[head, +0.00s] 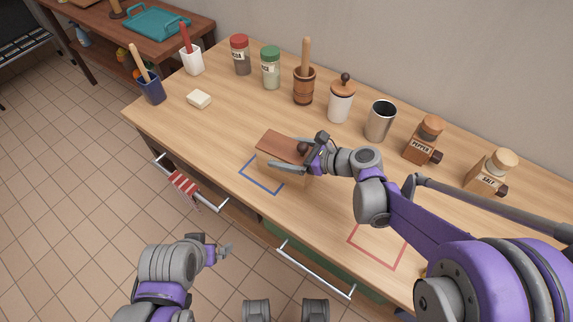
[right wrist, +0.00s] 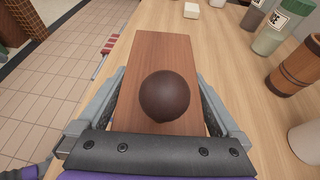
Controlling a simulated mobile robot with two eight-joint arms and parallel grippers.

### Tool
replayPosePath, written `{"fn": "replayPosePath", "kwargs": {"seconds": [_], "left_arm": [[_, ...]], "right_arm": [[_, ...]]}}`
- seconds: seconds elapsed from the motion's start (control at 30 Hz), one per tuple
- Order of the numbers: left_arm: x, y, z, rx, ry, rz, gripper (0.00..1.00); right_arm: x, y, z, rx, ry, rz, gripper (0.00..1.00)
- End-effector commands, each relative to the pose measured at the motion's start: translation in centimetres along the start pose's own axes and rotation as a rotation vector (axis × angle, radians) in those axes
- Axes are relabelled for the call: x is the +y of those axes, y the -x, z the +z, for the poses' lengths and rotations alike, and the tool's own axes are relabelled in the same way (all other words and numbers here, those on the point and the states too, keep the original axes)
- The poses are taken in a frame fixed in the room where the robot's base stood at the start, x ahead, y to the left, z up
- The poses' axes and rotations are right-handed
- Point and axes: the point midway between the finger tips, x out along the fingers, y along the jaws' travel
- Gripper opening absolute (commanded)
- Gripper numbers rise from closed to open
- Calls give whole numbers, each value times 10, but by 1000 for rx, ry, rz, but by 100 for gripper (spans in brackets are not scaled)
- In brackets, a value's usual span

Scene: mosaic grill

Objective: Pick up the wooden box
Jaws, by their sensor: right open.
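The wooden box (head: 281,147) stands on the counter just behind the blue square outline, with a reddish-brown lid and a dark round knob. In the right wrist view its lid (right wrist: 150,62) and knob (right wrist: 164,96) fill the middle. My right gripper (head: 294,156) is open, with one finger along each long side of the box. I cannot tell whether the fingers touch it. My left gripper (head: 226,249) is low in front of the counter, away from the box, and too small to tell open from shut.
Behind the box stand a wooden mortar (head: 304,86), a lidded jar (head: 341,101), a metal cup (head: 380,121), a pepper mill (head: 425,140) and a salt mill (head: 491,171). A butter-like block (head: 198,99) lies left. A red outline (head: 378,247) marks the right front. Drawer handles (head: 316,270) line the front.

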Motion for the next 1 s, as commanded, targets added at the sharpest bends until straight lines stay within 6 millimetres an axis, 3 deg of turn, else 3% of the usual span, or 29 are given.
{"fn": "replayPosePath", "kwargs": {"seconds": [0.17,0.7,1.0], "left_arm": [[0,0,0,0,0,0,100],[0,0,0,0,0,0,100],[0,1,0,0,0,0,100]], "right_arm": [[0,0,0,0,0,0,96],[0,1,0,0,0,0,0],[0,1,2,-1,0,0,0]]}}
